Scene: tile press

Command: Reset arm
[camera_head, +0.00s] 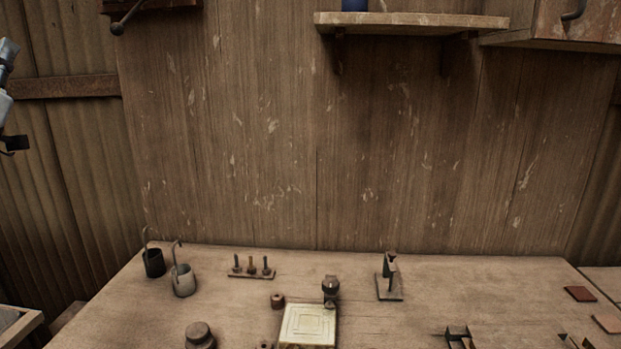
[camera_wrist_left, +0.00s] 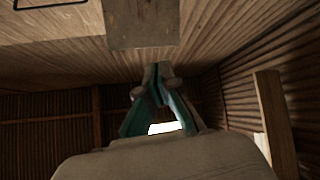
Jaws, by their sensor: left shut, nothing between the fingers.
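My left gripper (camera_head: 15,144) shows only in part at the left edge of the head view, raised high beside the corrugated wall and well away from the workbench (camera_head: 180,320). In the left wrist view the fingers of the left gripper (camera_wrist_left: 157,75) are closed together with nothing between them. My right gripper is not in either view. The press (camera_head: 308,325), with a pale square plate and a dark knob at its back, stands at the front middle of the bench, cut off by the lower picture edge.
Two ladle pots (camera_head: 184,281), a small peg rack (camera_head: 251,268) and a stand (camera_head: 389,279) are on the bench. Reddish tiles (camera_head: 580,293) lie at the right. A shelf (camera_head: 411,22) juts from the wall above. The bench's middle right is mostly clear.

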